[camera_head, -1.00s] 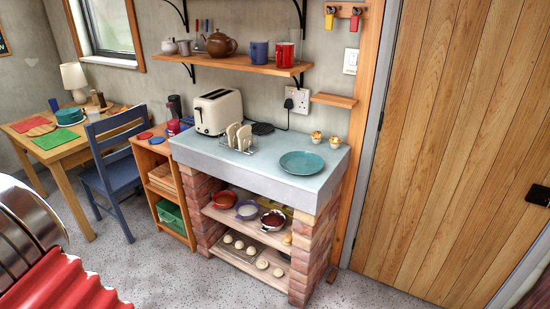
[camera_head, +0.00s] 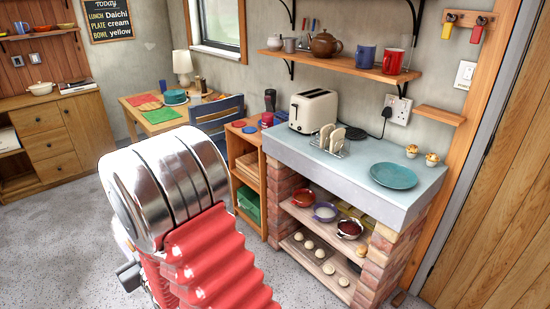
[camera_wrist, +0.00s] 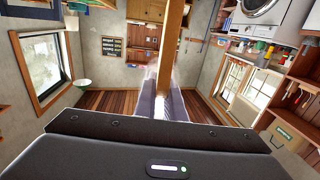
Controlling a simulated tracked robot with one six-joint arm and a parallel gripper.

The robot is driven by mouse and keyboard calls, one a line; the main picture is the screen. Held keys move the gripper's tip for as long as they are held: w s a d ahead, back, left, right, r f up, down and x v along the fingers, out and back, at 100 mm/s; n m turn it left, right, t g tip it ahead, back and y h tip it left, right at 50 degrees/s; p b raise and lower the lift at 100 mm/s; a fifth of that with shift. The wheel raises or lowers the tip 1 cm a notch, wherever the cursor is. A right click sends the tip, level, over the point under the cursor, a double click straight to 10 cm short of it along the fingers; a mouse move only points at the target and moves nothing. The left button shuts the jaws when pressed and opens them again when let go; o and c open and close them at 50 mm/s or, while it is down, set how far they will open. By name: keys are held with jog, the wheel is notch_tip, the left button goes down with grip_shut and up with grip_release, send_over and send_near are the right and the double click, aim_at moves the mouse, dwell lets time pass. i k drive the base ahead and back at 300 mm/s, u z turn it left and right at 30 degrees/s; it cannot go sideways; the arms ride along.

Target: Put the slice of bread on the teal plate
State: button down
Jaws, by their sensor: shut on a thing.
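The teal plate (camera_head: 394,176) lies flat and empty on the right part of the grey worktop of the brick plinth. In the wrist view, my gripper (camera_wrist: 168,100) is shut on a brown, narrow slab, seen edge-on, which looks like the crust of the slice of bread (camera_wrist: 174,42). It sticks out ahead of the fingers, clear of any surface. The fingers are pale and blurred, so the exact contact is hard to see. In the head view my gripper and the held slice are out of sight. The plate is not seen in the wrist view.
A toast rack (camera_head: 333,147) with bread slices stands left of the plate, before a cream toaster (camera_head: 314,111). Two small pastry-like items (camera_head: 432,159) sit behind the plate. A shelf (camera_head: 345,66) with mugs and a teapot hangs above. A blue chair (camera_head: 217,112) stands left.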

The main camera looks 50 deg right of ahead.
aim_at(380, 174)
jog(key=u, duration=1.3)
jog(key=i, duration=0.1)
jog(key=z, duration=2.7)
jog(key=i, duration=1)
jog(key=u, duration=0.2)
jog(key=k, duration=0.85)
jog(key=z, duration=0.05)
